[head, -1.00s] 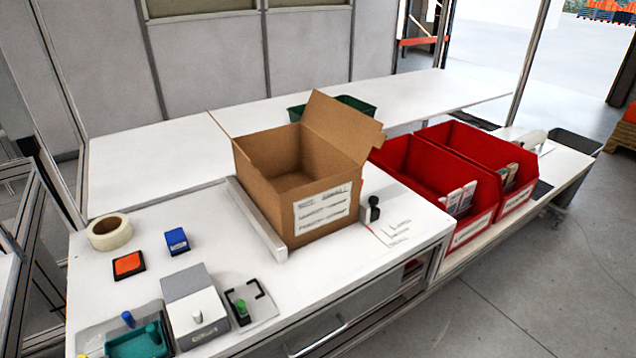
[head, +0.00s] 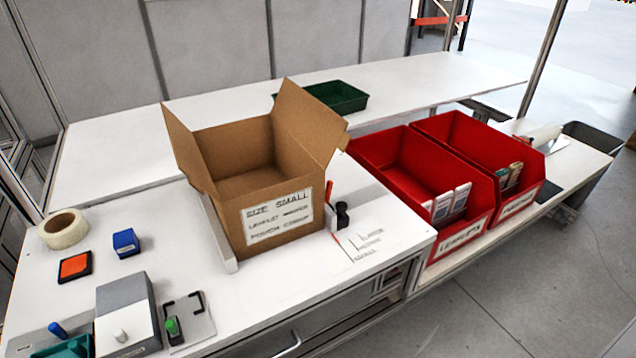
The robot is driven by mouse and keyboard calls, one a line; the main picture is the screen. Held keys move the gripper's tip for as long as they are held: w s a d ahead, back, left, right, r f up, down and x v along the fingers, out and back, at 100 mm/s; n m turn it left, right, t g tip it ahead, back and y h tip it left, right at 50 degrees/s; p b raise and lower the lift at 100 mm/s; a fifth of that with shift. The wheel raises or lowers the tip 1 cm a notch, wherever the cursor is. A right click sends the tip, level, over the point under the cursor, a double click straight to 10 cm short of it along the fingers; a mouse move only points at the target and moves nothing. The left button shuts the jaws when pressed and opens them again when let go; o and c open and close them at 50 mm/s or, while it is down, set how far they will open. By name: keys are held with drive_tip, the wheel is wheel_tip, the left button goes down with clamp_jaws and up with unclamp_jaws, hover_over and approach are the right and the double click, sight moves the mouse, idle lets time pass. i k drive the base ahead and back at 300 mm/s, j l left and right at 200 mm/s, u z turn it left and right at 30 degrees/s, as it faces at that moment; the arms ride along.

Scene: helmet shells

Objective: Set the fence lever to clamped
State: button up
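A small lever with a black knob (head: 342,213) stands on the white bench, just right of the cardboard box (head: 262,192). A thin red upright part (head: 330,191) shows beside the knob, partly close against the box. A printed label (head: 366,246) lies on the bench in front of the lever; its words are too small to read surely. A pale grey fence bar (head: 219,235) runs along the left side of the box. Which setting the lever is in cannot be told. My gripper is not in view.
Two red bins (head: 424,195) with packets stand right of the lever. A grey device (head: 127,315), a green-knobbed plate (head: 189,318), a blue block (head: 126,243), an orange pad (head: 75,265) and a tape roll (head: 64,231) stand left. A green tray (head: 337,97) sits behind.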

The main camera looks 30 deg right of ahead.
sight(329, 185)
drive_tip(key=l, duration=0.9)
drive_tip(key=i+l+u, duration=0.1)
drive_tip(key=l, duration=0.85)
drive_tip(key=l+z, duration=0.3)
drive_tip(key=k+l+z, duration=0.1)
drive_tip(key=z, duration=0.15)
drive_tip(key=i+j, duration=0.35)
drive_tip(key=j, duration=0.1)
